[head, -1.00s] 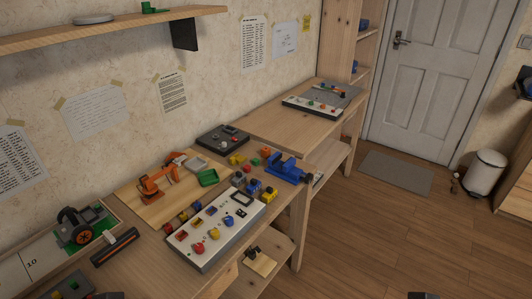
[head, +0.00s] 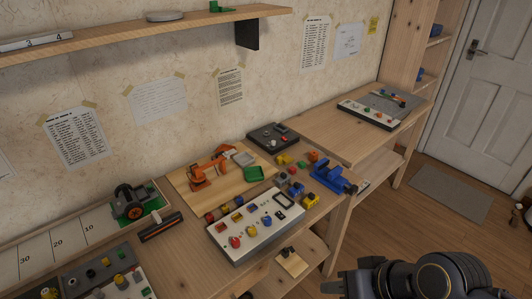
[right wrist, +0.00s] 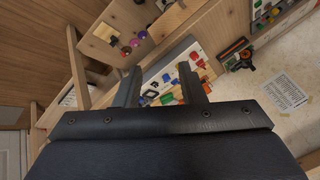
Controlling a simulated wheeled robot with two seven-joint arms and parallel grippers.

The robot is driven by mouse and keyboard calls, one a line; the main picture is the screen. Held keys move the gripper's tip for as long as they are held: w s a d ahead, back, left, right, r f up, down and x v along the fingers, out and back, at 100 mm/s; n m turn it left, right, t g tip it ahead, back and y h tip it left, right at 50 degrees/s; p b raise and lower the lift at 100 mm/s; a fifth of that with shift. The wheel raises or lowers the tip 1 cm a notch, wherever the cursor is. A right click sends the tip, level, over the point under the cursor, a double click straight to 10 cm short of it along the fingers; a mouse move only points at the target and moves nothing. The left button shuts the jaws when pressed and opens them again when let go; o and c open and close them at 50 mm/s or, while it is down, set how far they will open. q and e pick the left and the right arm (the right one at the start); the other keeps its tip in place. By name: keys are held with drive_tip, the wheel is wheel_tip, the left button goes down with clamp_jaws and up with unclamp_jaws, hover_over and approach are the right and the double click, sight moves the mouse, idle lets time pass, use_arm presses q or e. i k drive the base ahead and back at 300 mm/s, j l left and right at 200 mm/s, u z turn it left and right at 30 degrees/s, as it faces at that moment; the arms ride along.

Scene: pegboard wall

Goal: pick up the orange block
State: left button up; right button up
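A small orange block (head: 313,156) sits on the workbench (head: 345,208) in the head view, among small coloured parts just behind the blue vise (head: 333,178). My right gripper (head: 340,284) is low at the bottom right of the head view, in front of the bench and well apart from the block. In the right wrist view my right gripper (right wrist: 160,76) has its two fingers spread, with nothing held between them. I cannot make out the orange block for certain in that view. My left gripper is not in view.
A white control panel (head: 235,253) with coloured knobs lies at the bench front. An orange robot-arm model (head: 207,174), a green tray (head: 255,174) and a dark grey box (head: 272,137) stand near the block. A wall shelf (head: 120,34) hangs above.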

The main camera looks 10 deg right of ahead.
sight(314, 155)
drive_tip(key=i+l+u, duration=0.15)
drive_tip(key=l+u, duration=0.65)
drive_tip(key=i+l+u, duration=0.1)
drive_tip(key=l+u, duration=0.3)
drive_tip(key=l, duration=0.15)
drive_tip(key=l+u, duration=0.1)
drive_tip(key=l, duration=0.7)
drive_tip(key=k+l, duration=0.15)
drive_tip(key=l, duration=0.6)
drive_tip(key=i+l+u, duration=0.05)
